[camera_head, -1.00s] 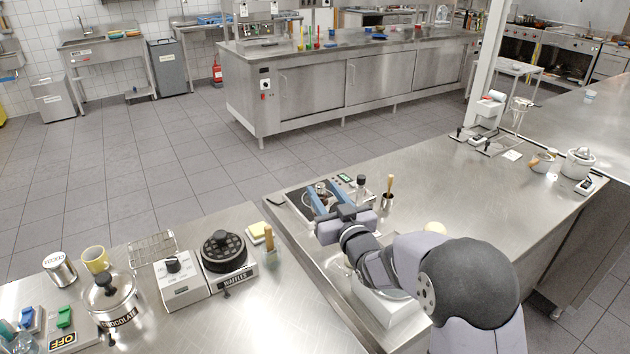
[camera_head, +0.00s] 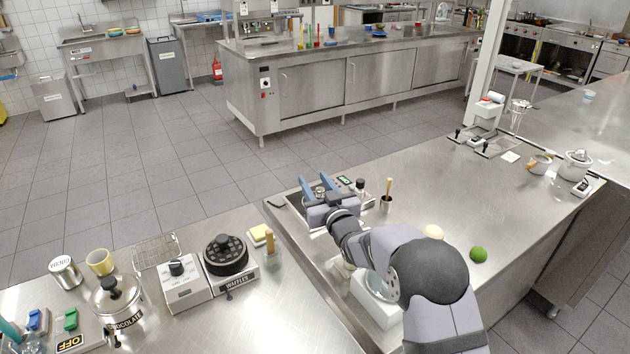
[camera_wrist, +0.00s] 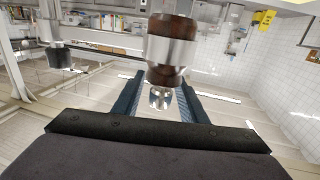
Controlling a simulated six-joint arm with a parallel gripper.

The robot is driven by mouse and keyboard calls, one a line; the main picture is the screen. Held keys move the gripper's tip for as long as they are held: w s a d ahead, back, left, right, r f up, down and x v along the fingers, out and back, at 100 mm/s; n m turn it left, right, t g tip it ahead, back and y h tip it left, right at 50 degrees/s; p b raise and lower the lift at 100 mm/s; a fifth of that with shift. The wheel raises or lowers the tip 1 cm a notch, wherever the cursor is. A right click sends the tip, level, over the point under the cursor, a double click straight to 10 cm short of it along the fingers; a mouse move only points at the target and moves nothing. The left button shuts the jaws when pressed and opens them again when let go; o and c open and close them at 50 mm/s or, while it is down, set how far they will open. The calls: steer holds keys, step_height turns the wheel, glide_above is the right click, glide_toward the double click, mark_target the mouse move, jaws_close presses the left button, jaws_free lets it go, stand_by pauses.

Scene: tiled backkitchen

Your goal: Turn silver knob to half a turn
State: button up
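A small silver, round-topped piece (camera_wrist: 160,98), which looks like the silver knob, shows between my fingers in the wrist view. In the head view a small silver part (camera_head: 320,190) shows between the blue fingers, above a dark countertop appliance (camera_head: 296,205) with a lit panel. My gripper (camera_wrist: 158,95) has its two blue fingers spread, with a gap on each side of the silver piece. I cannot tell whether the fingertips reach around it or stop short of it. My gripper and wrist hide much of the appliance in the head view.
A dark brown and silver cylinder (camera_wrist: 170,48) stands close to my fingers in the wrist view. A metal cup with a wooden handle (camera_head: 386,203) stands right of the appliance. A green ball (camera_head: 478,254) lies right of my arm. The waffle maker (camera_head: 228,262) is at left.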

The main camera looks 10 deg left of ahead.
jaws_close()
steer(key=shift+f+m+h+b, duration=0.15)
steer(key=shift+m+h+b, duration=0.2)
steer(key=shift+b, duration=0.25)
